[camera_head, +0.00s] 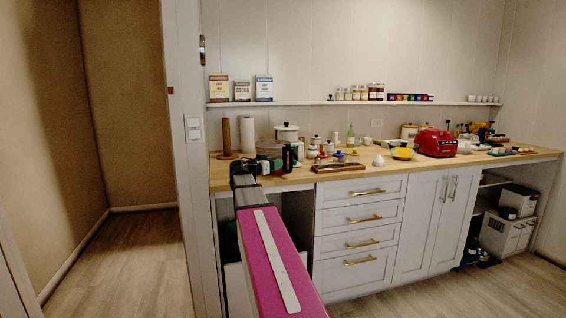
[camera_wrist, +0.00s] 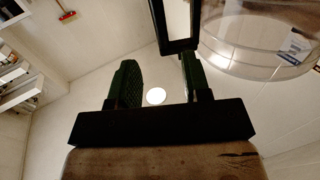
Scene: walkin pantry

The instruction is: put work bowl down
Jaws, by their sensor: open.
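The work bowl (camera_wrist: 262,38) is a clear round tub with a pale label and a black loop handle (camera_wrist: 175,45). It fills the upper right of the wrist view. In the head view it looks like the clear tub (camera_head: 269,146) at the left of the counter. My gripper (camera_wrist: 158,82) is open, with its dark fingers spread apart. The handle's lower end lies between them in the picture, close to the right finger; I cannot tell whether they touch. In the head view my gripper (camera_head: 281,160) is low over the counter, partly hiding the bowl, so its base is hidden.
The wooden counter (camera_head: 430,160) is crowded. A paper towel roll (camera_head: 247,134), a white pot (camera_head: 287,133) and small jars stand near my gripper. A dark wooden board (camera_head: 338,167) lies to its right. A red toaster (camera_head: 435,143) stands farther right. A shelf (camera_head: 340,103) runs above.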

